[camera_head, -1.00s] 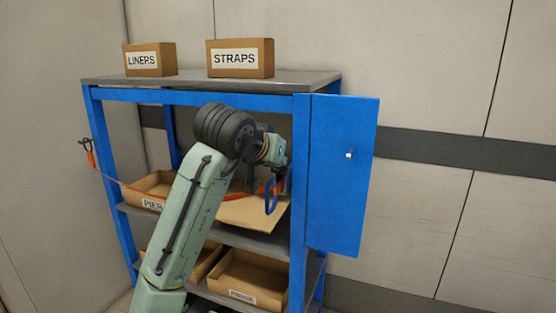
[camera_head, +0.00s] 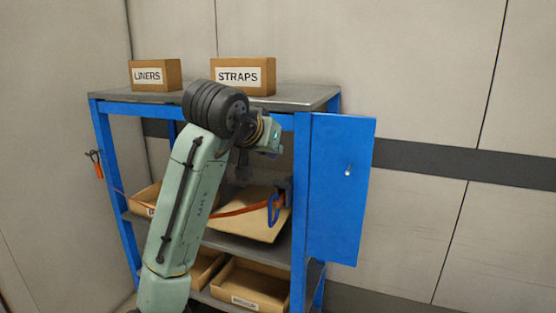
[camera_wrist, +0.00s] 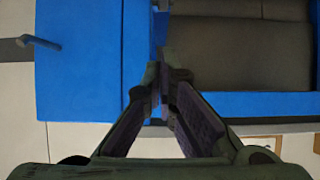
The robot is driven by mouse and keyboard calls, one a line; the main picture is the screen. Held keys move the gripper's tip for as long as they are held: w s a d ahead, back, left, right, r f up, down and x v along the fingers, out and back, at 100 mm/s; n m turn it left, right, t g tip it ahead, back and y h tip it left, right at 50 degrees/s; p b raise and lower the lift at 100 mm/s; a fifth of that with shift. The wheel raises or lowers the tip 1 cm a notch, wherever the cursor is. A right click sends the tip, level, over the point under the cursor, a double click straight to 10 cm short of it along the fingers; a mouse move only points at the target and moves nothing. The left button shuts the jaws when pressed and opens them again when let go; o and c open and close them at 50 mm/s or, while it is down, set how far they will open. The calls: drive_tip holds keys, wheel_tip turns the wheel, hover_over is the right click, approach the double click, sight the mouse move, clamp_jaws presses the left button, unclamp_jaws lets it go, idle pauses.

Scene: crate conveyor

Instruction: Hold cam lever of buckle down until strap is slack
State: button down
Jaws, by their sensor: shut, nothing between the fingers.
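The buckle (camera_head: 284,188) is a dark block on the inner side of the right blue post, with a blue loop-shaped lever (camera_head: 273,210) hanging below it in the head view. The orange strap (camera_head: 232,211) runs from the buckle leftward across the shelf bay and bows downward, looking slack. Its left end hangs from an orange piece (camera_head: 99,170) beside the left post. My gripper (camera_wrist: 161,82) is shut and empty in the wrist view, fingertips in front of the post area. In the head view my wrist is above the buckle, apart from the lever. My arm hides part of the strap.
A blue door panel (camera_head: 340,225) stands open at the right, with a small knob (camera_head: 348,173). Boxes labelled LINERS (camera_head: 153,76) and STRAPS (camera_head: 241,76) stand on the rack top. A tilted cardboard crate (camera_head: 270,235) lies behind the strap; a lower crate (camera_head: 255,303) is below.

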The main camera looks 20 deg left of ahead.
drive_tip(key=s+r, duration=0.3)
drive_tip(key=shift+s+r, duration=0.25)
drive_tip(key=shift+r, duration=0.05)
idle(0.3)
